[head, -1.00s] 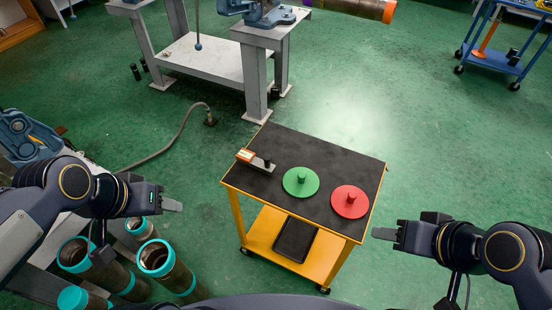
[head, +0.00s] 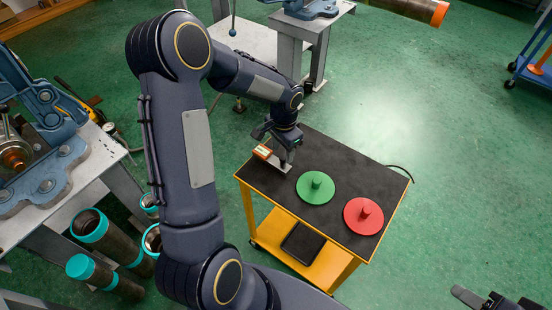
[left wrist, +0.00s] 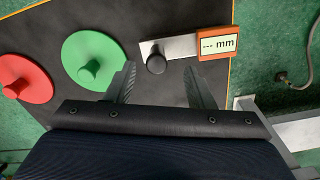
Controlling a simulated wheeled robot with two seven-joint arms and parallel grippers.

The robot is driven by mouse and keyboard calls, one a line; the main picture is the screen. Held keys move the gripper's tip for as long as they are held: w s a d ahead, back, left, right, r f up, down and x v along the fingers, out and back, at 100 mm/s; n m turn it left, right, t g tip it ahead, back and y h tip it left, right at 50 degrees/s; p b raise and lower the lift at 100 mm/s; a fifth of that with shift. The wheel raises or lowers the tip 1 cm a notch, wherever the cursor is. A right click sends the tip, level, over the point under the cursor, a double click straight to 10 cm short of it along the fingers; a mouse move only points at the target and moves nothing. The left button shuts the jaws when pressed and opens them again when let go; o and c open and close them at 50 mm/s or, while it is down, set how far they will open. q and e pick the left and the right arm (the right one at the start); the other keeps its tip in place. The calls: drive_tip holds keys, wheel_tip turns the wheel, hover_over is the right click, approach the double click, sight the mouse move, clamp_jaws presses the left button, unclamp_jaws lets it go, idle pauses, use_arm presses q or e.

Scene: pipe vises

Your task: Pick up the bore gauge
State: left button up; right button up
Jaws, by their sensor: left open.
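The bore gauge lies on the black top of the yellow cart. Its orange display end (head: 263,152) shows in the head view beside my left gripper (head: 284,163). In the left wrist view the bore gauge (left wrist: 181,47) is a pale metal bar with a black round knob and an orange display reading "--- mm". My left gripper (left wrist: 159,76) is open above the cart, and the knob appears between its two fingertips. I cannot tell its height above the gauge. My right gripper (head: 476,298) is at the bottom right edge, partly cut off, away from the cart; its opening is unclear.
A green disc (head: 315,187) and a red disc (head: 363,216), each with a knob, sit on the cart top (head: 345,160) right of the gauge. Large pipes with teal ends (head: 88,224) stand at left, near a blue vise (head: 50,150).

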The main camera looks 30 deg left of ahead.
sight(283, 157)
use_arm(q)
wheel_tip(283, 157, down, 5)
drive_tip(key=shift+s+d+r, duration=0.1)
drive_tip(key=shift+s+d, duration=0.05)
clamp_jaws()
idle(0.4)
